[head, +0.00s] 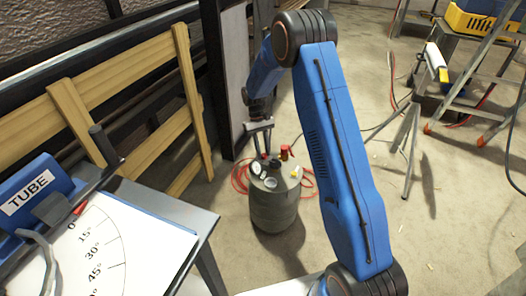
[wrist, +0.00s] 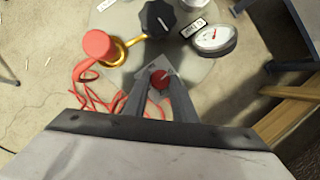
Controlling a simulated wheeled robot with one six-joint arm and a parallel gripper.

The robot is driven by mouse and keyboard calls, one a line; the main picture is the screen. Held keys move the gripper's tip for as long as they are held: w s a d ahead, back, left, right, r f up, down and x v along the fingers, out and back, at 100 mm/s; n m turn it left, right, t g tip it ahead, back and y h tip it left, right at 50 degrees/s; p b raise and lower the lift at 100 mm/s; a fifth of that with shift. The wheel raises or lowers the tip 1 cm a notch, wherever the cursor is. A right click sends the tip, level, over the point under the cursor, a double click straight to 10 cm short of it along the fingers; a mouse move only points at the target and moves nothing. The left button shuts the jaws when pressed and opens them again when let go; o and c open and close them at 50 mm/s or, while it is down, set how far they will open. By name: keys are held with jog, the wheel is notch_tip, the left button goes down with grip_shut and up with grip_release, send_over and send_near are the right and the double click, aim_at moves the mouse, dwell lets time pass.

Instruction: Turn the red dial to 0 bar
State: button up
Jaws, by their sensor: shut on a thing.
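The small red dial (wrist: 159,77) is on top of a grey tank (head: 274,212), between my fingertips in the wrist view. My gripper (wrist: 158,88) points down at it and is shut on it; it also shows above the tank in the head view (head: 262,150). The fingers partly cover the dial, and I cannot read its setting. A round white gauge (wrist: 214,37) with a red needle stands beside it; its numbers are too small to read.
A red knob (wrist: 97,45) on a brass fitting and a black knob (wrist: 157,18) share the tank top. A red hose (head: 241,178) coils around the tank on the floor. A wooden rack (head: 120,95) stands left; floor to the right is partly clear.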

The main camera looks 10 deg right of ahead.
jog(key=o, duration=1)
jog(key=shift+o, duration=0.2)
jog(key=v, duration=1.7)
jog(key=shift+r, duration=0.2)
